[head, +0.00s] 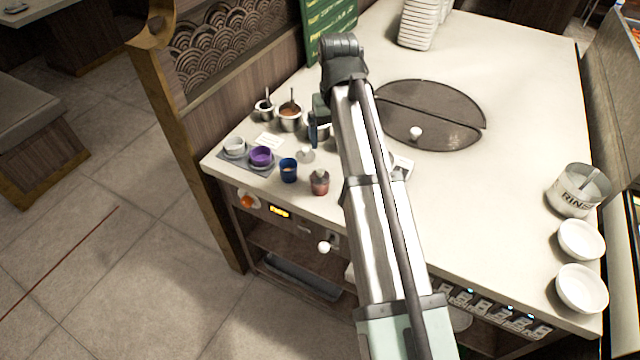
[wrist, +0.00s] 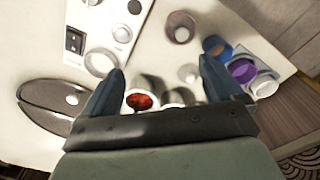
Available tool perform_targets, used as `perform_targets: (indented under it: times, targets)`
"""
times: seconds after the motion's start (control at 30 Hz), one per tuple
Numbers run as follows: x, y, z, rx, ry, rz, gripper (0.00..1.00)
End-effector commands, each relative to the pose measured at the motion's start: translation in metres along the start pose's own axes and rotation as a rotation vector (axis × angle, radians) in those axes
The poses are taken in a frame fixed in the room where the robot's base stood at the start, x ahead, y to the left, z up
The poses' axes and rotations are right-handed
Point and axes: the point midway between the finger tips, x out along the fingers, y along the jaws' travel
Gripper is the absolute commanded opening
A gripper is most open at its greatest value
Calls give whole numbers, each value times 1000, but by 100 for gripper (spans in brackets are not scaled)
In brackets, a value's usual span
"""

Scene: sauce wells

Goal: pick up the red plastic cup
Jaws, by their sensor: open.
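The red plastic cup (head: 320,187) stands upright near the front edge of the counter, right of a blue cup (head: 288,170). In the wrist view the red cup (wrist: 171,22) is at the top, beyond the fingertips, with something pale inside. My gripper (wrist: 159,66) is open, with one dark blue finger on each side and nothing held between them. In the head view my gripper (head: 314,132) is over the counter, behind the red cup. My arm hides part of the counter there.
A purple cup (head: 261,157) and a white cup (head: 234,147) stand left of the blue cup. A pale round item (head: 306,155) lies behind the red cup. Metal sauce pots (head: 290,118) stand farther back. A white switch panel (wrist: 88,42) shows left in the wrist view.

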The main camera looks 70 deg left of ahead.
Motion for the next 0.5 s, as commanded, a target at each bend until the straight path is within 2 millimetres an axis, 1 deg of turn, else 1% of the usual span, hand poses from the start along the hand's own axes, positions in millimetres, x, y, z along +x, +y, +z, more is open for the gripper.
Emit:
perform_targets:
  times: [0.03, 0.1, 0.2, 0.33, 0.5]
  targets:
    - [-1, -13, 2, -20, -10, -5, 93]
    - [-1, -24, 4, -36, -22, -10, 93]
    - [1, -32, 6, -49, -30, -13, 93]
    - [14, -34, 7, -52, -33, -15, 93]
    - [43, -34, 8, -51, -33, -14, 93]
